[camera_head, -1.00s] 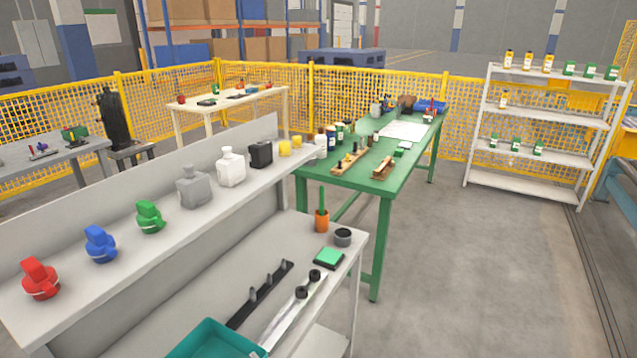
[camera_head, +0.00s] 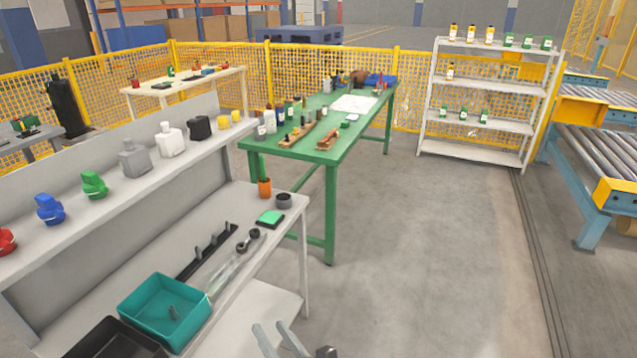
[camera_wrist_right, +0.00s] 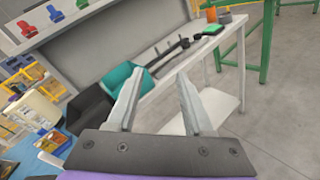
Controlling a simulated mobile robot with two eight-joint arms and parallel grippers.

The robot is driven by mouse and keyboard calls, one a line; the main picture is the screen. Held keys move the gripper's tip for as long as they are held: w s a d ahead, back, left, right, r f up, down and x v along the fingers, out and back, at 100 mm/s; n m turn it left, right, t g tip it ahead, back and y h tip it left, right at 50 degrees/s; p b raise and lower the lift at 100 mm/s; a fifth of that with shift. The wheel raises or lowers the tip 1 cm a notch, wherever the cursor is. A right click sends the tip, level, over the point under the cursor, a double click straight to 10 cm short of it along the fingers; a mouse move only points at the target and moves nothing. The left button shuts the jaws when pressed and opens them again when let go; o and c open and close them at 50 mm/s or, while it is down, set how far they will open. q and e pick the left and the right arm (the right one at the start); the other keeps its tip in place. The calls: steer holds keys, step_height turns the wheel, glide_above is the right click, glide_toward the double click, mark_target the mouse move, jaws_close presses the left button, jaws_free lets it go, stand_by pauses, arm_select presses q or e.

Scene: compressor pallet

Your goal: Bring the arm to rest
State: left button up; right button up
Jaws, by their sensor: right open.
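My right gripper (camera_head: 280,340) shows at the bottom edge of the head view, in front of the grey workbench (camera_head: 262,300). In the right wrist view its two fingers (camera_wrist_right: 160,100) are spread apart with nothing between them. The gripper hangs in free air, apart from the bench. Most of the right arm is outside the head view. My left gripper shows in neither view.
The bench holds a teal bin (camera_head: 165,310), a black bin (camera_head: 118,340), an orange cup (camera_head: 265,187) and a green pad (camera_head: 270,218). A green table (camera_head: 335,140), a white shelf rack (camera_head: 470,150) and a roller conveyor (camera_head: 600,155) stand beyond. The floor (camera_head: 420,260) at right is clear.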

steer(key=d+f+m+g+h+p, duration=0.15)
steer(key=d+m+h+p, duration=0.25)
steer(key=d+m+h, duration=1.05)
arm_select(q)
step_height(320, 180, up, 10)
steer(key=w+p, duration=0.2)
steer(key=p, duration=0.2)
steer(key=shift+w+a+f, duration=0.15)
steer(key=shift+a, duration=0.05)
arm_select(e)
steer(key=s+d+f+m+g+y, duration=0.1)
steer(key=s+d+m+g+y, duration=0.4)
steer(key=s+d+m, duration=0.6)
steer(key=shift+s+f+m+g, duration=0.5)
steer(key=shift+m+g, duration=0.55)
steer(key=shift+m, duration=4.8)
steer(key=shift+r, duration=0.1)
